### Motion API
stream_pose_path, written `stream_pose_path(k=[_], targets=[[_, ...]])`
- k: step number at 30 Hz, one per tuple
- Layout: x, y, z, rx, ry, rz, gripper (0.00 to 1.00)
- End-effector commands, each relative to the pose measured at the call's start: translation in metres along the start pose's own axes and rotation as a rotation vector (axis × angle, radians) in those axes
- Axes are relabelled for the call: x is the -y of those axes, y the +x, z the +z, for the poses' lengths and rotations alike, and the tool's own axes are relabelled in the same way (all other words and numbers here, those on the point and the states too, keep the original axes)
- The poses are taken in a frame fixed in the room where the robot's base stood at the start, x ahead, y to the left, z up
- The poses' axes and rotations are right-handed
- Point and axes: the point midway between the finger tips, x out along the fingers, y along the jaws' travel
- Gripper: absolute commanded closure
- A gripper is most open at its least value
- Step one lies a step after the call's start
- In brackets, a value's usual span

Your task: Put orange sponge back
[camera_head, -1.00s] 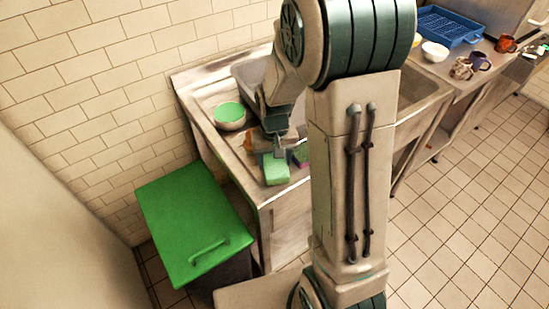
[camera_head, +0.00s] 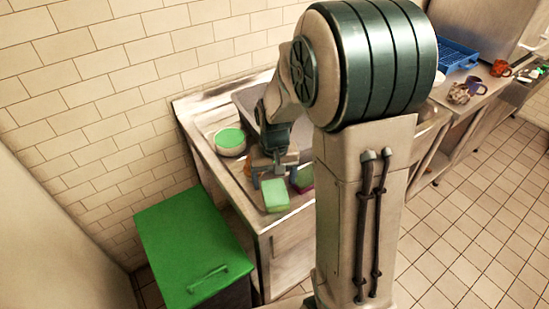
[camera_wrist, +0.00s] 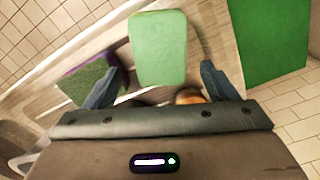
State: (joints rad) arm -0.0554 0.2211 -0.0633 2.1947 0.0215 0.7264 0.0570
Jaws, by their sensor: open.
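My gripper (camera_head: 274,178) is open over the sink unit's drainer, its two fingers apart. A light green sponge (camera_head: 276,196) lies just in front of it. In the wrist view this sponge (camera_wrist: 158,48) shows beyond and between the fingers, with nothing clamped. A second sponge, green on top and purple below (camera_head: 303,180), lies to the right; it also shows beside the left finger in the wrist view (camera_wrist: 84,80). A small orange thing (camera_head: 248,168) is partly hidden behind the gripper; I cannot tell surely that it is the orange sponge. An orange patch (camera_wrist: 191,96) shows at the wrist view's gripper edge.
A bowl with green contents (camera_head: 230,141) stands behind left on the drainer. A green-lidded bin (camera_head: 190,240) stands in front left. A blue rack (camera_head: 457,56), a mug (camera_head: 476,84) and a red-orange item (camera_head: 501,68) are on the right counter. My arm hides part of the sink.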

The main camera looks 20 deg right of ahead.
Motion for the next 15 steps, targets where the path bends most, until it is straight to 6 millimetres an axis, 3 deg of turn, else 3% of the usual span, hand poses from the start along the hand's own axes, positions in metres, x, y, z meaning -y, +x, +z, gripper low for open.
stream_pose_path(k=[6, 15], targets=[[0.000, -0.051, -0.001, -0.006, 0.000, -0.001, 0.21], [0.000, -0.087, 0.001, -0.002, 0.000, 0.000, 0.21]])
